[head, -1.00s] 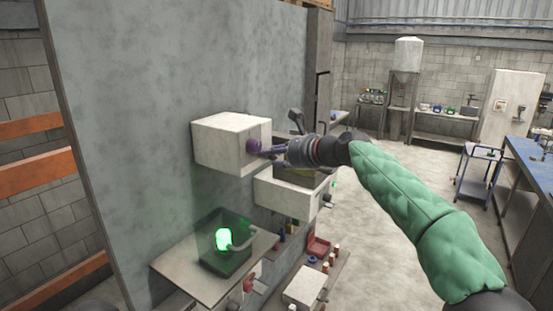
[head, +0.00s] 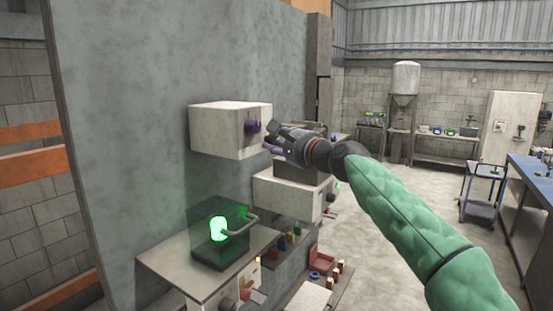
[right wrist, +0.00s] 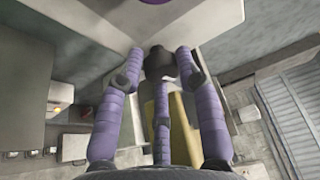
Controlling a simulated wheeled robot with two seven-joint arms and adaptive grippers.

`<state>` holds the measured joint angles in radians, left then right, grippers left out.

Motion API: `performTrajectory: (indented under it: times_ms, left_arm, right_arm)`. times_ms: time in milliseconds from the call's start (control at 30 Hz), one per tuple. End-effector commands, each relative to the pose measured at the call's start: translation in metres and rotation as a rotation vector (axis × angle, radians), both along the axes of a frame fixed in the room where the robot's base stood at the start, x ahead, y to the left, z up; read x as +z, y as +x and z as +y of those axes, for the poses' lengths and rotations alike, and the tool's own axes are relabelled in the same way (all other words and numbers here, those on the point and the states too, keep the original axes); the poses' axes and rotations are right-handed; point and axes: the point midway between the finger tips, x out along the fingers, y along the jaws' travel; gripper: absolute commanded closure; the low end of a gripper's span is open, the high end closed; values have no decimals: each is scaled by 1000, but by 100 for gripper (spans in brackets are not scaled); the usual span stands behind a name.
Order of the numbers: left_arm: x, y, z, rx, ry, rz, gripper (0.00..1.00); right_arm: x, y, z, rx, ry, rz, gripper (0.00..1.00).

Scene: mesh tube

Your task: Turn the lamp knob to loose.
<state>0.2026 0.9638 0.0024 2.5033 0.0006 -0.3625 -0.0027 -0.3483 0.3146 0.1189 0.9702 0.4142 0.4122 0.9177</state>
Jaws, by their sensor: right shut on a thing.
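A green lamp (head: 218,229) glows inside a clear-sided case below. My left gripper is out of view.
A second white box (head: 290,195) stands below and right of my gripper, close to it. A pale shelf (head: 165,262) carries the lamp case. Small bottles and a red bin (head: 322,258) sit lower down. Open floor lies to the right, with a blue cart (head: 482,190).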

Motion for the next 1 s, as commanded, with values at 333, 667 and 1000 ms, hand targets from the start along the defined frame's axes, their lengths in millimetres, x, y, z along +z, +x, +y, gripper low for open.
performTrajectory:
  times_ms: [333,667,1000]
  left_arm:
    - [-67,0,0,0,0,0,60]
    - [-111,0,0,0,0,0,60]
    - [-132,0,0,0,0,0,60]
  right_arm:
    - [-6,0,-3,-6,-186,-272,98]
    - [-4,0,-4,-8,-370,-526,98]
    - [-1,0,-5,-8,-558,-784,98]
